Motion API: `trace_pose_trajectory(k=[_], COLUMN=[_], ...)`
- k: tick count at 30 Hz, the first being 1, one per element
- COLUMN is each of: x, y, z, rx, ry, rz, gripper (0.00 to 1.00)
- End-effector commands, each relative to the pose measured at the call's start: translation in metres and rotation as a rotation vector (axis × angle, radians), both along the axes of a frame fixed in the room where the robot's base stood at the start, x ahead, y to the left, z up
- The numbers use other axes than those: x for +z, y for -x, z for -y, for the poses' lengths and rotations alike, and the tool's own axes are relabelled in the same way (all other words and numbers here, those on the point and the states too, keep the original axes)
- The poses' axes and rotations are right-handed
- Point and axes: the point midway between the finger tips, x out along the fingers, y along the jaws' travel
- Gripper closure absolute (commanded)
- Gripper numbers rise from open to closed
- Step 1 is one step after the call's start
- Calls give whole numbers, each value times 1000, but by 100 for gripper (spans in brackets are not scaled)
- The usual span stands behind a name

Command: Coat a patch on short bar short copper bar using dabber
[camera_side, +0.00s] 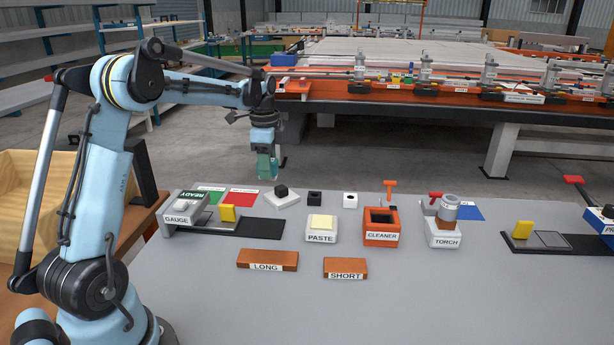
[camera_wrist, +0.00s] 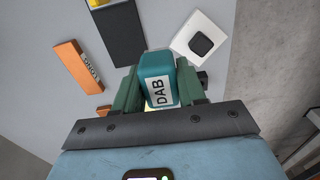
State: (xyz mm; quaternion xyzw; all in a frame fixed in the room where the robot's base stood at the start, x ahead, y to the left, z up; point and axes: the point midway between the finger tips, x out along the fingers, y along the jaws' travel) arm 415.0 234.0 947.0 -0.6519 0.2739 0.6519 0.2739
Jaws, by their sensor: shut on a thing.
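My gripper (camera_side: 268,168) hangs in the air above the back of the grey table in the side view. In the wrist view its green fingers are shut on the teal dabber (camera_wrist: 158,75), which carries a DAB label. The short copper bar (camera_side: 345,266), labelled SHORT, lies flat at the front of the table, well away from my gripper. No coating shows on its top. The paste block (camera_side: 321,223) has a pale yellow pad on top and stands behind the short bar.
The long copper bar (camera_side: 266,258) lies left of the short bar. The orange cleaner box (camera_side: 381,239), torch stand (camera_side: 442,235) and gauge (camera_side: 185,214) stand along the table. A white plate with a black block (camera_wrist: 200,42) shows in the wrist view. The front right is clear.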

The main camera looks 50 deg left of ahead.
Motion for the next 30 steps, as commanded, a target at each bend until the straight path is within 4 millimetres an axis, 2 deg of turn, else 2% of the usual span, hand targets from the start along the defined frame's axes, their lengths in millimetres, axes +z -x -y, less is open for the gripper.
trace_pose_trajectory(k=[7,10,14,21,25,30], x=[0,0,-1,-2,-2,-7], y=[-1,-7,-23,-46,-50,-52], z=[2,13,48,120,142,149], rx=[-1,-6,-9,-7,-3,0], ry=[0,0,0,0,0,0], rz=[0,0,0,0,0,0], gripper=[84,84,84,84,84,84])
